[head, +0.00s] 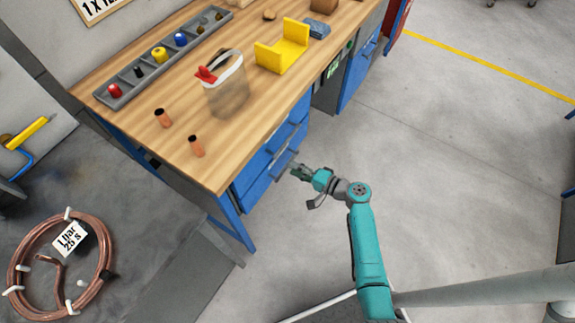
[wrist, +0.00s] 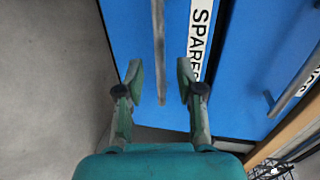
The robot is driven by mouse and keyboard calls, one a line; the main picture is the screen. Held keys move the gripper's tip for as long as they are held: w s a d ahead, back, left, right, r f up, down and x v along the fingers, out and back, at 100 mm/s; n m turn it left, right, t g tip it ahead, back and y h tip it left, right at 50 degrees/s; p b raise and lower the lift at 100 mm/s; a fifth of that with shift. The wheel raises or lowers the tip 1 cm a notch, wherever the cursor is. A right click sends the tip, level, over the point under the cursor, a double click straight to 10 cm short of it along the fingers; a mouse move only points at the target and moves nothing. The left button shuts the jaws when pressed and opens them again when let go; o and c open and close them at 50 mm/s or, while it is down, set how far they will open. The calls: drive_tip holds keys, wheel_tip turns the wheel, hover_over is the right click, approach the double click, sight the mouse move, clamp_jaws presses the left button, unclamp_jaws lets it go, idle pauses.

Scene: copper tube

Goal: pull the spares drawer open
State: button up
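The blue spares drawer (wrist: 180,25) fills the middle of the wrist view, with a white label reading SPARES (wrist: 200,35) beside its long grey bar handle (wrist: 158,50). My gripper (wrist: 160,70) is open, with one green-padded finger on each side of the bar. Gaps show between the bar and both fingertips. In the head view my gripper (head: 294,170) is at the front of the blue drawers (head: 262,173) under the workbench, by the lower handle. The drawer looks shut, and its label cannot be read there.
A second blue drawer with its own handle (wrist: 295,80) adjoins on the right in the wrist view. The wooden bench top (head: 190,80) overhangs the drawers and carries a bag, a yellow holder and copper pieces. The grey floor (head: 440,130) right of the bench is clear.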

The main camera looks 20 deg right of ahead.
drive_tip(key=shift+x, duration=1.9)
drive_tip(key=shift+c, duration=0.3)
clamp_jaws()
